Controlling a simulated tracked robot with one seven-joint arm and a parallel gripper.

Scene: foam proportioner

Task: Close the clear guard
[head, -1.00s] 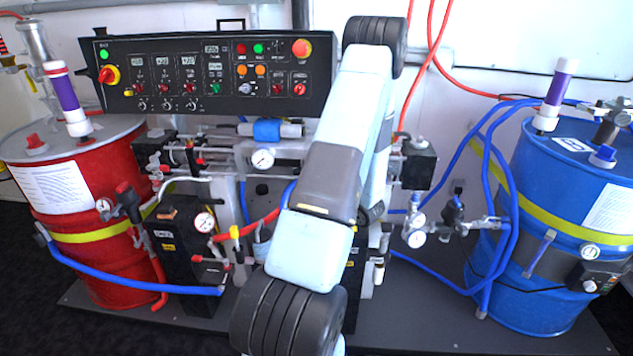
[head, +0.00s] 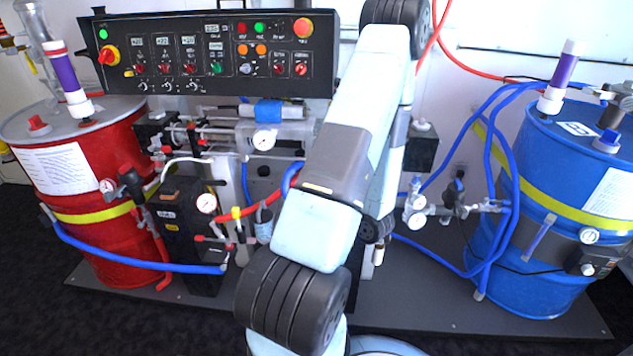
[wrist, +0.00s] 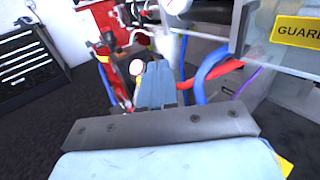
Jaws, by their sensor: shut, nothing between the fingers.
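A yellow label with the letters "GUAR" (wrist: 297,30) shows at the right edge of the wrist view, on a pale upright panel that may be the clear guard. The label is cut off by the frame, and I cannot tell how far the guard stands open. In the head view I cannot make out the guard; my arm covers the middle of the machine. My gripper (wrist: 157,72) shows in the wrist view, its fingers together and empty. It points toward the hoses and lies left of the label, apart from it. My gripper is hidden in the head view.
A red drum (head: 85,185) stands left and a blue drum (head: 550,200) right. A black control panel (head: 210,55) is at the back. Blue hoses (wrist: 205,68) and a red hose (wrist: 225,68) run close beyond my fingers. A black tool chest (wrist: 28,65) stands far left.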

